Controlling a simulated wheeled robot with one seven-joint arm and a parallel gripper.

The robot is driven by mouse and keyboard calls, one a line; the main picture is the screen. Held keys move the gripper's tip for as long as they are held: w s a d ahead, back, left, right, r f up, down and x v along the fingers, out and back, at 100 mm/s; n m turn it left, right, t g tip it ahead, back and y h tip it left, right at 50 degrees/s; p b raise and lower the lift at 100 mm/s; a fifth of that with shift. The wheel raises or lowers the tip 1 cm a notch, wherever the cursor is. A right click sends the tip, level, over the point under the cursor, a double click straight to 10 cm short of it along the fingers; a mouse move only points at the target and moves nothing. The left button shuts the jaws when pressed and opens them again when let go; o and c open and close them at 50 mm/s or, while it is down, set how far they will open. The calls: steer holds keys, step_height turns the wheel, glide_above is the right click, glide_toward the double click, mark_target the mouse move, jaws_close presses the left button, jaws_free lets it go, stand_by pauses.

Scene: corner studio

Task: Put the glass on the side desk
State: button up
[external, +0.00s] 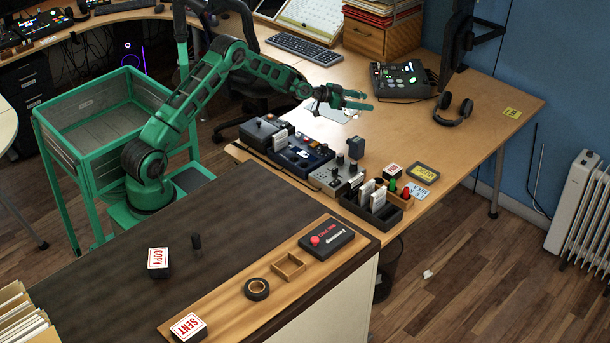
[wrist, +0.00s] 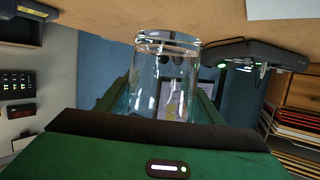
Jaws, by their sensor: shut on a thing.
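The clear glass (wrist: 165,82) is between the two green fingers of my gripper (wrist: 163,100) in the wrist view. My gripper is shut on it. In the external view my gripper (external: 354,100) is stretched out over the light wooden desk (external: 440,125). The glass is only faintly visible there. I cannot tell from these frames how high it is above the desk.
Black and grey control boxes (external: 300,155) line the desk's near edge, beside an organizer (external: 372,208). A mixer (external: 402,80), headphones (external: 453,108) and keyboard (external: 305,49) stand farther back. Bare wood lies right of my gripper. A dark-topped counter (external: 110,265) is in front.

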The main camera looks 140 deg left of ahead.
steer(key=w+f, duration=0.1)
steer(key=w, duration=0.1)
steer(key=w+f, duration=0.1)
steer(key=w, duration=0.1)
steer(key=w+f, duration=0.2)
steer(key=shift+w, duration=0.35)
steer(key=shift+f, duration=1.9)
steer(key=o, duration=1.2)
steer(key=shift+f, duration=0.15)
steer(key=v, duration=0.5)
step_height(320, 180, up, 7)
steer(key=shift+r, duration=0.2)
